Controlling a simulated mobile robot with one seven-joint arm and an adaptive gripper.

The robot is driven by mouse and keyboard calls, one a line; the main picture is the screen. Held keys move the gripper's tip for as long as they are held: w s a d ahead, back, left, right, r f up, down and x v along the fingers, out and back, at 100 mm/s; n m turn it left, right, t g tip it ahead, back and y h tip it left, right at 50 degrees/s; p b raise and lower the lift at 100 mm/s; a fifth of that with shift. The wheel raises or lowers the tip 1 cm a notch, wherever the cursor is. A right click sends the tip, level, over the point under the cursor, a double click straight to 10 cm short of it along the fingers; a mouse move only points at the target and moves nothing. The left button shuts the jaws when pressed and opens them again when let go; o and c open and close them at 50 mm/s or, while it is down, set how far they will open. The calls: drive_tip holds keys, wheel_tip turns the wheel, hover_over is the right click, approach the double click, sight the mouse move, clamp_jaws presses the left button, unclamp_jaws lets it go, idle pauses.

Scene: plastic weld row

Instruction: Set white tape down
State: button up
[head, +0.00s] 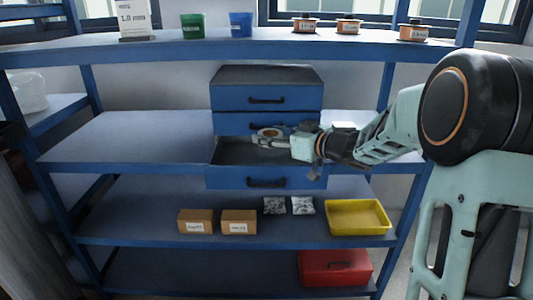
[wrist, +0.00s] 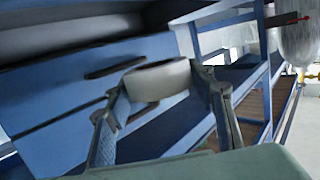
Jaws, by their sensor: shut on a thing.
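The white tape (wrist: 158,82) is a roll held between the two fingers of my gripper (wrist: 165,95) in the wrist view. In the head view the tape roll (head: 269,133) shows with a tan core at the tip of my gripper (head: 272,141). The gripper is shut on it, over the open bottom drawer (head: 266,177) of the blue drawer unit (head: 266,77). Whether the tape touches the drawer cannot be told. The part of the drawer's inside that shows looks empty; my gripper and wrist hide part of it.
The blue shelf (head: 120,135) has clear room left of the drawer unit. Below are two cardboard boxes (head: 217,221), two small bags (head: 288,205), a yellow tray (head: 358,217) and a red case (head: 334,267). Green (head: 192,26) and blue (head: 241,24) cups and several spools (head: 348,25) stand above.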

drive_tip(key=shift+w+a+f, duration=0.4)
drive_tip(key=shift+a+f, duration=0.1)
drive_tip(key=shift+f, duration=0.3)
drive_tip(key=shift+w+a+f+b, duration=0.15)
drive_tip(key=shift+f+b, duration=0.35)
drive_tip(key=shift+f, duration=1.2)
drive_tip(key=shift+f, duration=0.1)
drive_tip(key=shift+f, duration=0.55)
drive_tip(key=o, duration=1.1)
